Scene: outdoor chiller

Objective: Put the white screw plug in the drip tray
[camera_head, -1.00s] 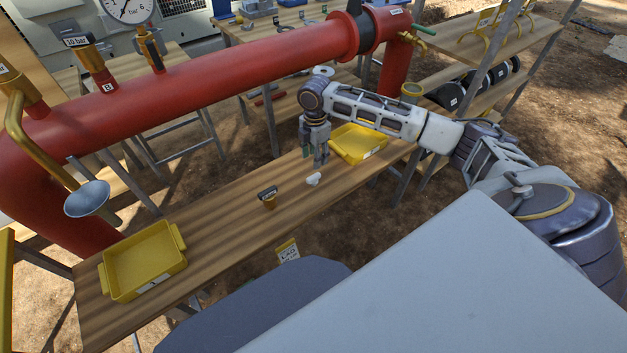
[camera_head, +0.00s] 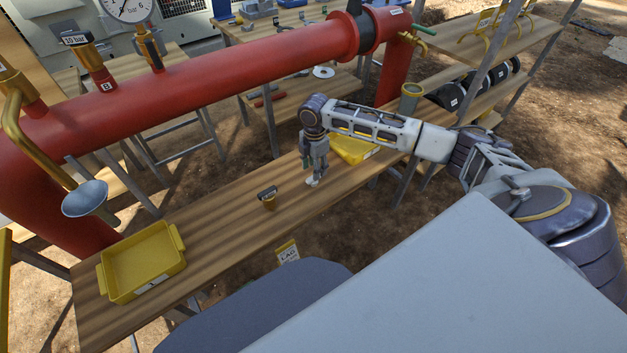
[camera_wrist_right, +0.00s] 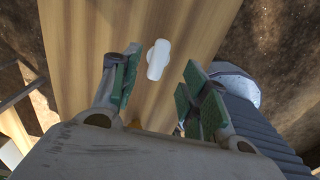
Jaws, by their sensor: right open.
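The white screw plug (camera_head: 312,182) lies on the wooden bench below my right gripper (camera_head: 317,177), partly hidden by its fingers in the head view. In the right wrist view the plug (camera_wrist_right: 158,60) shows whole between the open fingers (camera_wrist_right: 160,82), a little beyond their tips, and nothing is held. One yellow tray (camera_head: 143,262) is at the bench's left end. A second yellow tray (camera_head: 352,150) is behind my right gripper, partly hidden by the arm. I cannot tell which is called the drip tray. My left gripper is not in view.
A brown plug with a dark label (camera_head: 268,198) stands on the bench left of the white plug. The bench between left tray and brown plug is clear.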

